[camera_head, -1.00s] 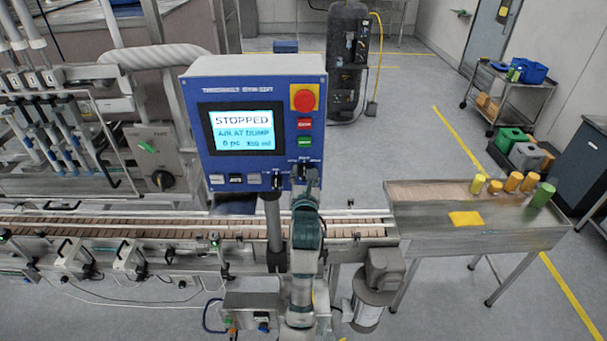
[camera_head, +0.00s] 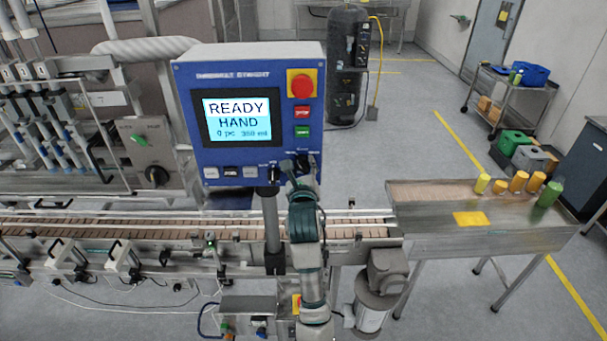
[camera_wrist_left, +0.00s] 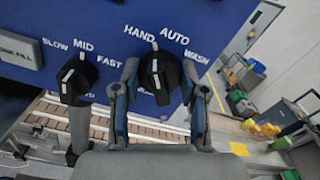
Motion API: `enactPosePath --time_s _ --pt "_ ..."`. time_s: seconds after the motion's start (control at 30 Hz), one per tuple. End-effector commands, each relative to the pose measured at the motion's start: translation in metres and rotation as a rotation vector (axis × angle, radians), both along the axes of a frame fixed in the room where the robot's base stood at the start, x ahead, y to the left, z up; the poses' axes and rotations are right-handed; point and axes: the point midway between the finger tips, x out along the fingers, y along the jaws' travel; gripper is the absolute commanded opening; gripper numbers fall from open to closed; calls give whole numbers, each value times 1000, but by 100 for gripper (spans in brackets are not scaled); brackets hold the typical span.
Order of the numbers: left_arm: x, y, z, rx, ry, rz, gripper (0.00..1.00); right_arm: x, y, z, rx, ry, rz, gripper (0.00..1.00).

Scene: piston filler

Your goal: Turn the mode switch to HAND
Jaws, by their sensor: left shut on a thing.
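The blue control panel (camera_head: 238,165) stands on a post above the conveyor. Its screen (camera_head: 237,121) reads READY, HAND. The mode switch (camera_wrist_left: 159,76) is a black knob with a white pointer line, beneath the labels HAND, AUTO and WASH in the left wrist view. Its pointer is near upright, leaning slightly left on the HAND side. My left gripper (camera_wrist_left: 160,104) is shut on this knob, one finger on each side. In the head view the gripper (camera_head: 302,168) is at the panel's lower right corner and mostly hides the knob. My right gripper is not in view.
A speed knob (camera_wrist_left: 75,78) marked SLOW, MID, FAST sits left of the gripper, close to its finger. A red emergency stop (camera_head: 301,86) and red and green buttons are above. The conveyor (camera_head: 130,226) runs below. A side table (camera_head: 430,197) with bottles stands at the right.

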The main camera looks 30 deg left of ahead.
Motion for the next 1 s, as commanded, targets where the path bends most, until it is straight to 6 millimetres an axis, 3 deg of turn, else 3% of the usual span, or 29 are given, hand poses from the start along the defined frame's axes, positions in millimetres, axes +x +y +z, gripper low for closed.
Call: enactPosePath --time_s 0.3,0.93,0.97,1.0 --pt "-2 0 4 -133 -100 1 8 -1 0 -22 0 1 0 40" --pt "-3 1 6 -177 -125 3 8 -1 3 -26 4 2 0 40" --pt "-3 1 6 -177 -125 3 45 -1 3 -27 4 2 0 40" --pt "-3 1 6 -176 -124 2 55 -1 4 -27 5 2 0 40"
